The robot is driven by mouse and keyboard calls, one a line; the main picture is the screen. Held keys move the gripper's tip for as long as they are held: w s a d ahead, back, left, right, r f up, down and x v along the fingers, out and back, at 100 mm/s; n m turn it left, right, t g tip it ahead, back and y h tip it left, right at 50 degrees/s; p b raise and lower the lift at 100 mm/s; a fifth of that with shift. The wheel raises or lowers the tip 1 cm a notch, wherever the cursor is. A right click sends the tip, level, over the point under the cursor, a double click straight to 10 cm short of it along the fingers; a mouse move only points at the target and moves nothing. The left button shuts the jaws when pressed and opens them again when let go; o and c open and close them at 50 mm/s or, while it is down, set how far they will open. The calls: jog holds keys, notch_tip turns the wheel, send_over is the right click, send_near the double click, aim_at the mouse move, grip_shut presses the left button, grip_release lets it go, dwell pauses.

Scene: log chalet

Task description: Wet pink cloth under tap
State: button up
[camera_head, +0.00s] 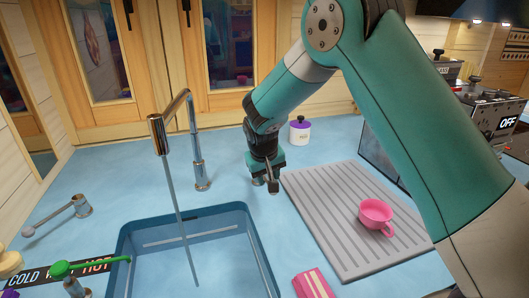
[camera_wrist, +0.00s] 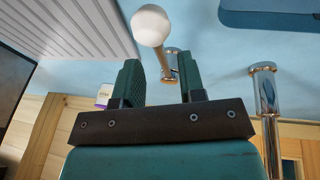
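A folded pink cloth with pale stripes (camera_head: 313,284) lies on the counter right of the sink, cut off by the picture's lower edge. The copper and chrome tap (camera_head: 157,130) stands behind the blue sink (camera_head: 245,235), and a thin stream of water (camera_head: 178,215) falls from it into the sink. My gripper (camera_head: 266,184) is low over the counter between the tap and the grey draining board. In the wrist view my gripper (camera_wrist: 163,75) is open and empty. A lever with a white ball knob (camera_wrist: 150,25) shows ahead of the gap between its fingers; contact cannot be told.
A pink cup (camera_head: 376,216) sits on the ridged draining board (camera_head: 325,220). A white jar with a purple lid (camera_head: 299,130) stands behind it. Another knobbed lever (camera_head: 55,218) and a green lever (camera_head: 62,268) by a COLD/HOT label are at left. The counter beyond the sink is mostly clear.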

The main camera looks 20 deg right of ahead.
jog(key=b+v, duration=0.1)
jog(key=v, duration=1.4)
jog(key=shift+b, duration=0.4)
jog(key=s+a+n+g+y, duration=0.1)
jog(key=s+a+n+y, duration=0.2)
jog(key=s, duration=1.2)
jog(key=s+a+n+g+y, duration=0.1)
jog(key=s+a+n+y, duration=0.2)
jog(key=s, duration=1.3)
jog(key=shift+a+n+g, duration=0.4)
jog(key=shift+a+n, duration=0.15)
jog(key=shift+n, duration=0.15)
jog(key=shift+f, duration=0.1)
